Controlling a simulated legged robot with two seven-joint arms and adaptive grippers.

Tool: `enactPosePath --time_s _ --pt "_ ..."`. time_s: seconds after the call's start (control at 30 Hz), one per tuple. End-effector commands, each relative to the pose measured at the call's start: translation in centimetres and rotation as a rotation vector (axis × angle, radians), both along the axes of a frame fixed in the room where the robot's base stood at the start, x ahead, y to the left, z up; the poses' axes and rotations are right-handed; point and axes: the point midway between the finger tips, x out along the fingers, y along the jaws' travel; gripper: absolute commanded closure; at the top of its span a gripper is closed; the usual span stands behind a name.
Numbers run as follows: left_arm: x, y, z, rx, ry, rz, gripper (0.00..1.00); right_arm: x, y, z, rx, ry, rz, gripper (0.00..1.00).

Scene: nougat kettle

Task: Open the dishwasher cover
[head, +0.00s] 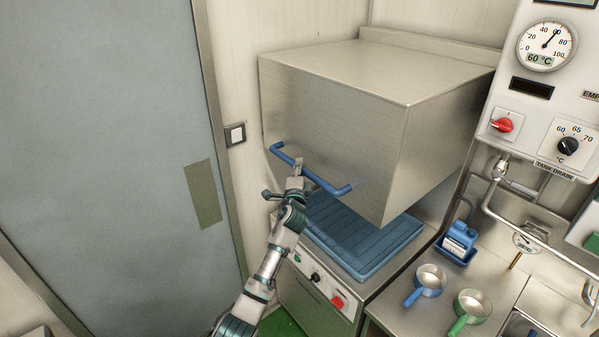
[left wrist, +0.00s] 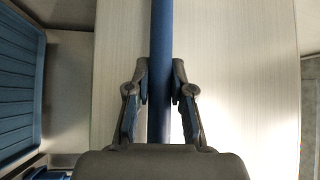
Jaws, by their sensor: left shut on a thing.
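The dishwasher cover (head: 335,130) is a large steel box hood, raised above the dishwasher base, with a gap between them. A blue bar handle (head: 329,187) runs along the lower edge of its front. My left gripper (head: 298,168) is at the handle, left of its middle. In the left wrist view the blue handle (left wrist: 160,60) passes between the two fingers of the left gripper (left wrist: 160,100), which is shut on it. The blue ribbed rack (head: 365,245) shows on the base under the cover. My right gripper is not in view.
A control panel (head: 318,278) with knobs is on the base's front. A steel counter (head: 395,313) at right holds a blue pan (head: 430,280), a green pan (head: 472,306) and a blue bottle (head: 460,238). A grey door (head: 110,150) is at left.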

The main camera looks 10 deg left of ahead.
Motion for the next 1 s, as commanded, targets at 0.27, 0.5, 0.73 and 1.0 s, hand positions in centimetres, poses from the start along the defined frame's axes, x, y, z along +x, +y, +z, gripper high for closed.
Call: enactPosePath --time_s 0.27,0.5,0.73,1.0 --pt "0.0 -0.1 -0.4 -0.001 0.007 0.0 0.61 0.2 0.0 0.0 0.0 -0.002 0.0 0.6" --pt "0.0 0.0 -0.3 -0.001 0.005 0.0 0.53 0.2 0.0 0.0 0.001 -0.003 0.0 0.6" --pt "-0.7 -0.1 -0.4 0.0 0.003 0.001 0.53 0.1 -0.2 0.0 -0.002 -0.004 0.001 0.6" --pt "-5.2 -0.7 -1.2 -0.001 0.003 -0.002 0.53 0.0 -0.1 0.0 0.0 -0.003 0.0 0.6"
